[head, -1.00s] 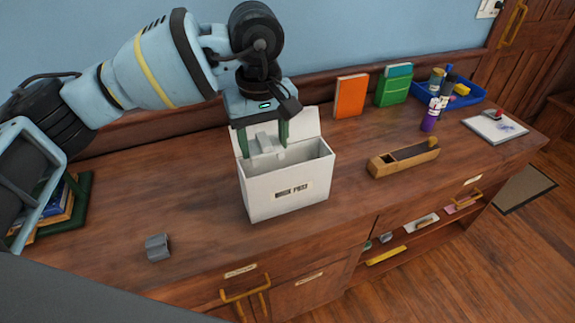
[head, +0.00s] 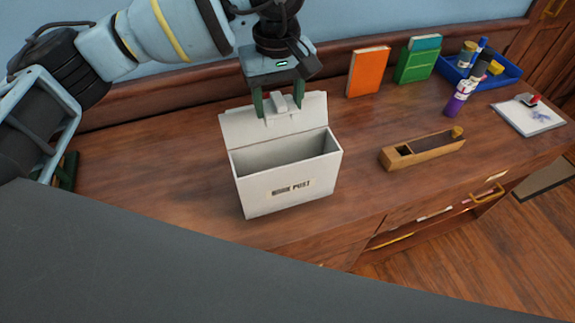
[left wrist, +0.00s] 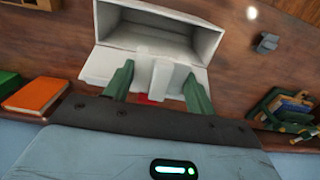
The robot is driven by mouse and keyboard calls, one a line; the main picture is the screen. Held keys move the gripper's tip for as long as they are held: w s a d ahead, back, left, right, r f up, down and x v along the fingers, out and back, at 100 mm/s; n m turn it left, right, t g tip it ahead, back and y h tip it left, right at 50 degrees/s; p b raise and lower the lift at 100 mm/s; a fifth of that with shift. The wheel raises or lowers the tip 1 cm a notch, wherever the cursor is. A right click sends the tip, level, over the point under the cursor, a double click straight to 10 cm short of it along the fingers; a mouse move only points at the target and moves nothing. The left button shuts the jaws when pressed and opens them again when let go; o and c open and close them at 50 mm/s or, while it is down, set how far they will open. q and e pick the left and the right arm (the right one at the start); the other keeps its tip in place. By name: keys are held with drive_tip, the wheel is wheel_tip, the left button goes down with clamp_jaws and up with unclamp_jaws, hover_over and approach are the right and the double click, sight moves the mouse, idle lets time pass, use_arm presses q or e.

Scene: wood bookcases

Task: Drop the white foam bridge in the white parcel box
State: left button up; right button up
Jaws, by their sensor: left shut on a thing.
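The white parcel box (head: 290,198) stands upright on the wooden counter with its lid (head: 240,127) swung open at the back. Its visible interior looks empty in the head view. My left gripper (head: 279,107) is shut on the white foam bridge (head: 279,102), which lies between its green fingers. In the head view the bridge overlaps the lid's top edge, beyond the box opening. The left wrist view shows the bridge (left wrist: 161,76) between the fingers, in front of the lid (left wrist: 100,68) and the open box (left wrist: 150,38); the exact gap cannot be told. My right gripper is not in view.
A wooden block plane (head: 425,150) lies right of the box. Behind it stand an orange book (head: 367,72) and a green book (head: 416,65). A blue tray (head: 510,75), a purple bottle (head: 457,101) and a notepad (head: 530,119) sit further right. The counter left of the box is clear.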

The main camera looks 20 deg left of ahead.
use_arm(q)
wheel_tip(320, 180, down, 3)
drive_tip(key=shift+f+b, duration=0.2)
drive_tip(key=shift+b, duration=0.15)
drive_tip(key=shift+f, duration=0.7)
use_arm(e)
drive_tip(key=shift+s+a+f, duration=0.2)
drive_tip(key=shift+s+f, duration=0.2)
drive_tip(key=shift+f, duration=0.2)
use_arm(q)
drive_tip(key=o, duration=1)
drive_tip(key=shift+o, duration=0.2)
drive_tip(key=shift+r, duration=0.1)
wheel_tip(320, 180, up, 7)
drive_tip(key=shift+f+b, duration=0.2)
drive_tip(key=shift+b, duration=0.25)
drive_tip(key=shift+r, duration=0.55)
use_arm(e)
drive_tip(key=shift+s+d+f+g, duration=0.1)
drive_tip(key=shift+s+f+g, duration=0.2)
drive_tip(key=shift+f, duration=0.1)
